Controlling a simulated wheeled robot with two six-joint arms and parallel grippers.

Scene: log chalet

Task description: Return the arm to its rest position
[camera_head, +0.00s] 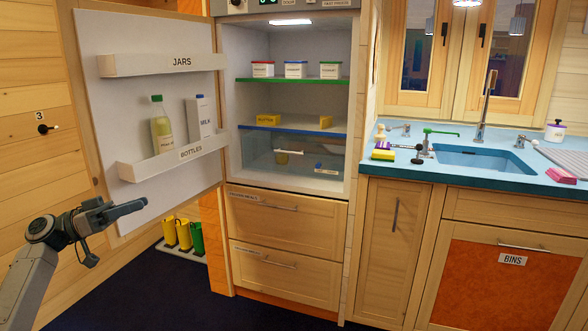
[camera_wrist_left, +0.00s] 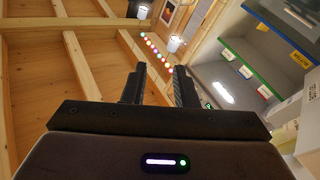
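My left arm comes in at the lower left of the head view, bent, with its dark left gripper (camera_head: 132,208) pointing right. The gripper is in front of the lower part of the open fridge door (camera_head: 110,75) and holds nothing. In the left wrist view, the two black fingers of the left gripper (camera_wrist_left: 159,72) stand apart with an empty gap between them. That view looks up past the fingers at wooden beams and the fridge. My right arm and right gripper are not in view.
The open fridge (camera_head: 290,105) holds tubs (camera_head: 296,69) and butter packs. The door carries a bottle (camera_head: 161,125) and a milk carton (camera_head: 200,117). Yellow and green boots (camera_head: 183,234) stand below the door. A sink (camera_head: 483,159) is at right. The dark floor in front is clear.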

